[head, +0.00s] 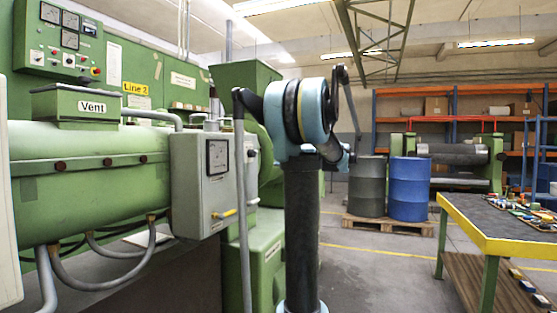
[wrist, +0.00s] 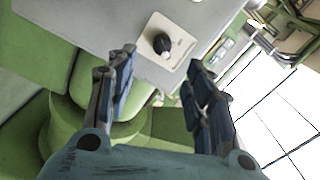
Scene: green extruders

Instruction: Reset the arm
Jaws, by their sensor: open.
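My gripper (wrist: 159,67) is open in the wrist view, its two dark blue fingers spread with nothing between them. Beyond the fingertips is a black knob (wrist: 161,43) on a pale square plate, set on a grey panel (wrist: 95,22). The gap between fingertips and knob is hard to judge. In the head view my arm stands upright in the middle, with its dark column and light blue joint. I cannot make out my gripper's fingers there.
A green extruder (head: 90,165) with a grey gauge box (head: 203,185) stands close on the left. A blue barrel (head: 410,190) and a grey barrel (head: 367,187) stand on a pallet behind. A workbench (head: 470,222) with small items is at right. Floor between is clear.

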